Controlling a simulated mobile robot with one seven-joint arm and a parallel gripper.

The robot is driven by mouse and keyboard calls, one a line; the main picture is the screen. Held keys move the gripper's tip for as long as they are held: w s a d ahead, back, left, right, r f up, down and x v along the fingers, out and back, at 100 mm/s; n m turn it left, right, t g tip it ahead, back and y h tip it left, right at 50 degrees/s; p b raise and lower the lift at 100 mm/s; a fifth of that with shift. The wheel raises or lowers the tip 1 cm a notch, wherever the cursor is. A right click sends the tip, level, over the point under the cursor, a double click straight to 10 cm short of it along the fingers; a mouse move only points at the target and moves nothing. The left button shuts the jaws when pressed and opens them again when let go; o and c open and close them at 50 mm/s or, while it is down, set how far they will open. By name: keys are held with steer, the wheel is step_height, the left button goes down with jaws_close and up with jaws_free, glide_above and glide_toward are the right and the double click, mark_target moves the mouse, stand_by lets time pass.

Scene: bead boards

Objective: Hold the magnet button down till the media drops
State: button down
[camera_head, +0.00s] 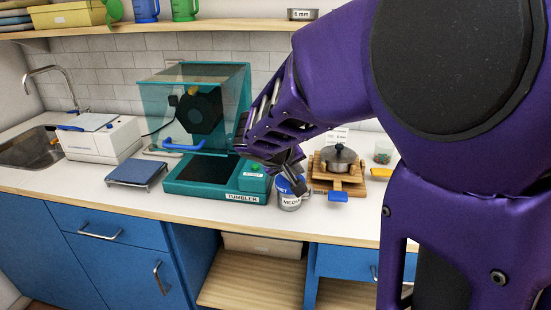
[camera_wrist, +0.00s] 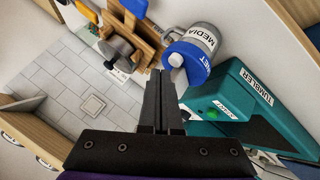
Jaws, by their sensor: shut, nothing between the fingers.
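The blue magnet (camera_wrist: 193,72), lettered with a partly hidden word ending in NET, sits at the end of the grey MEDIA can (camera_wrist: 207,32). Its pale button (camera_wrist: 176,60) faces my gripper (camera_wrist: 162,76). My gripper's black fingers are together and empty, with their tips close beside the button; I cannot tell if they touch it. In the head view the MEDIA can (camera_head: 289,204) stands on the counter right of the TUMBLER, its blue top (camera_head: 282,185) partly behind my gripper (camera_head: 297,183). No loose media shows around the magnet.
The teal tumbler (camera_head: 185,188), with a clear raised cover and green button, stands just left of the can. A wooden stand (camera_head: 323,174) with a metal pot (camera_head: 340,157) is close on the right. A blue-grey scale (camera_head: 136,172) and sink (camera_head: 30,148) lie further left.

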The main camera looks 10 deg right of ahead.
steer(key=shift+r, duration=0.15)
step_height(320, 180, up, 5)
steer(key=p, duration=0.3)
stand_by(0.4)
